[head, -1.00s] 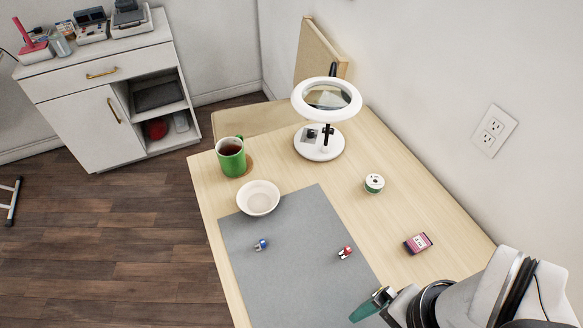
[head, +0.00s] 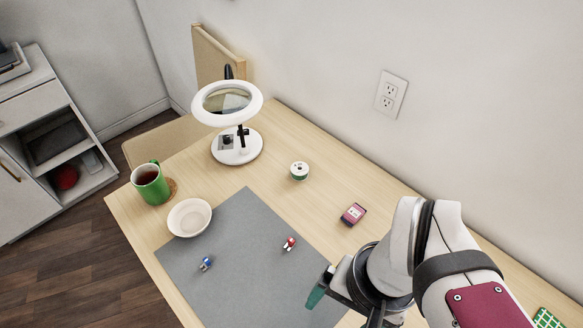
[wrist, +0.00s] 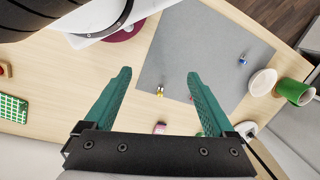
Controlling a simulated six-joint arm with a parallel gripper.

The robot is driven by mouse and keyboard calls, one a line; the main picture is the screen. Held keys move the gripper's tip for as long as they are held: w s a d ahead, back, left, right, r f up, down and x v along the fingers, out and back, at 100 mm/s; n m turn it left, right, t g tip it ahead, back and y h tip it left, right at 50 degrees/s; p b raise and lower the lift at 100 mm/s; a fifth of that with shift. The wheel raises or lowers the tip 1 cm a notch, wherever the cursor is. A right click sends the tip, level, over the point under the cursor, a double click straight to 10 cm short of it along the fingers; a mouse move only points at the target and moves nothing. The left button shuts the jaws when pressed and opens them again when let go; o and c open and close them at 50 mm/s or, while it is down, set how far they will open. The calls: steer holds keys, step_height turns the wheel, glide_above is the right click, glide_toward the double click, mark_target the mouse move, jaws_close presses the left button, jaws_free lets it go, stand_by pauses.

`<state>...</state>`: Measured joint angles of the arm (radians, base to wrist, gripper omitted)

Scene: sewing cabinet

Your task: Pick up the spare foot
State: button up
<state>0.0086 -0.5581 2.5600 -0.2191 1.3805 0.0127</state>
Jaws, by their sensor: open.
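Several small presser feet lie on the grey mat (head: 222,262). One with a blue part (head: 206,264) is toward the left of the mat in the head view. One with a red part (head: 289,244) is near its right edge. A yellow-and-metal one (wrist: 160,91) shows in the wrist view at the mat's edge; my arm seems to hide it in the head view. The pictures do not settle which is the spare foot. My gripper (wrist: 159,73) is open and empty above the table, its green fingers either side of the yellow one in the picture. The red one is partly hidden by a finger.
A pink box (head: 353,214) and a thread spool (head: 300,171) lie right of the mat. A white bowl (head: 189,218), green mug (head: 151,184) and magnifier lamp (head: 236,148) stand farther back. A green checked item (head: 548,318) is at the lower right.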

steer(key=c, duration=0.4)
steer(key=m+h, duration=0.2)
glide_above(334, 266)
steer(key=f, duration=0.5)
steer(key=shift+s+a+f, duration=0.15)
steer(key=shift+s+f, duration=0.1)
steer(key=shift+s, duration=0.15)
step_height(334, 266, down, 15)
steer(key=shift+f, duration=0.15)
steer(key=shift+c, duration=0.3)
